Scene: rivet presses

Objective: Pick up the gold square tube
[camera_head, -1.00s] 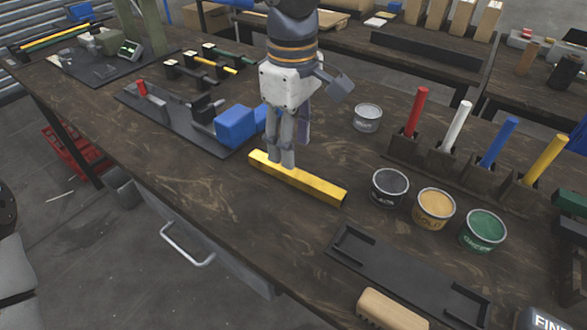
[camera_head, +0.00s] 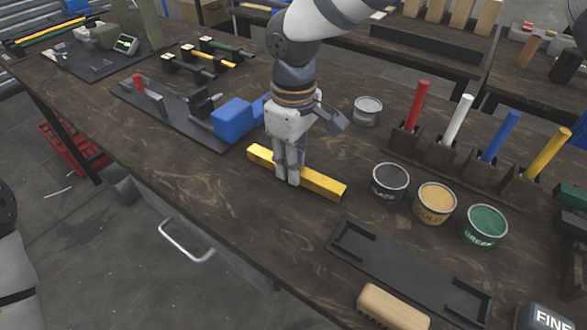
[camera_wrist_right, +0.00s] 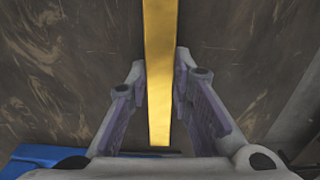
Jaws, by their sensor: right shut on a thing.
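The gold square tube (camera_head: 322,184) lies on the dark workbench in the middle of the head view. My right gripper (camera_head: 288,178) is down over the tube, left of its middle, with its fingers around it. The fingers hide a short stretch of the tube. In the right wrist view the tube (camera_wrist_right: 159,75) runs between the two fingers (camera_wrist_right: 160,95), and a gap still seems to show beside it there. The tube appears to rest on the bench. My left gripper is not in view.
Blue blocks (camera_head: 232,119) stand just behind left of the tube. Black, gold and green paint cans (camera_head: 435,204) stand to the right. A black tray (camera_head: 405,268) lies in front. Upright coloured tubes (camera_head: 498,138) stand in holders at the right. The bench front-left of the tube is clear.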

